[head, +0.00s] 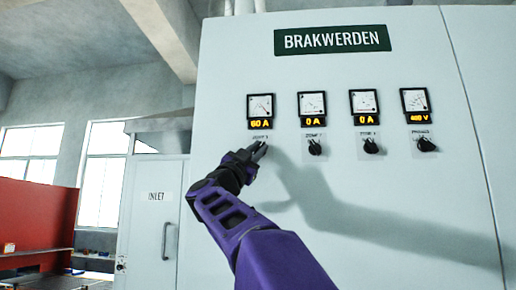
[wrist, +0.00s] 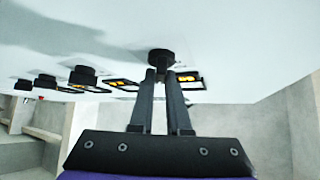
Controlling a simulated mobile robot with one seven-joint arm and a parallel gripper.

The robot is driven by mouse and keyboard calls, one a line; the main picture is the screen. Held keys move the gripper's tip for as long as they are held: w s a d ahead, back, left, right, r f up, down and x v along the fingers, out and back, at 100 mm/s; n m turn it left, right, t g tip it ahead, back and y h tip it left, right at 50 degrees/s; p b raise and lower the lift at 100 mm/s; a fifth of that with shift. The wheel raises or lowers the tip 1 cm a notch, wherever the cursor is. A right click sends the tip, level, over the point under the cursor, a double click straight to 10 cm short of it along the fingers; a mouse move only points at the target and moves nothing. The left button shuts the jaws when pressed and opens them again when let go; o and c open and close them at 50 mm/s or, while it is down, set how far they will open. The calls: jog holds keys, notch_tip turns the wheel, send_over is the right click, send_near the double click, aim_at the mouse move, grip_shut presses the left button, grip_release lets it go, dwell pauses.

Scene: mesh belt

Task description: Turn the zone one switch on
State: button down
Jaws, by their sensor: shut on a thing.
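The zone one switch is the leftmost black knob on the pale cabinet (head: 235,60). In the head view my gripper (head: 260,151) covers it, below a small label. In the wrist view the round black knob (wrist: 160,56) shows at my fingertips (wrist: 162,73), and my gripper is shut on it. The knob's turned angle is hidden. The meter above it (head: 261,110) reads 60 A.
More knobs stand in a row to the right: a second (head: 315,148), a third (head: 371,146) and a fourth (head: 426,145). Their meters read 0 A, 0 A and 400 V. A door marked INLET (head: 150,215) is at the left.

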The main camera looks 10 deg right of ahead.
jog(key=shift+w+f+m+g, duration=0.2)
jog(key=shift+m+g, duration=0.1)
jog(key=shift+m, duration=0.1)
jog(key=c, duration=0.9)
grip_release()
jog(key=shift+s+a, duration=0.1)
jog(key=b+v, duration=0.5)
jog(key=v, duration=1.2)
jog(key=shift+s+a, duration=0.15)
jog(key=shift+a, duration=0.05)
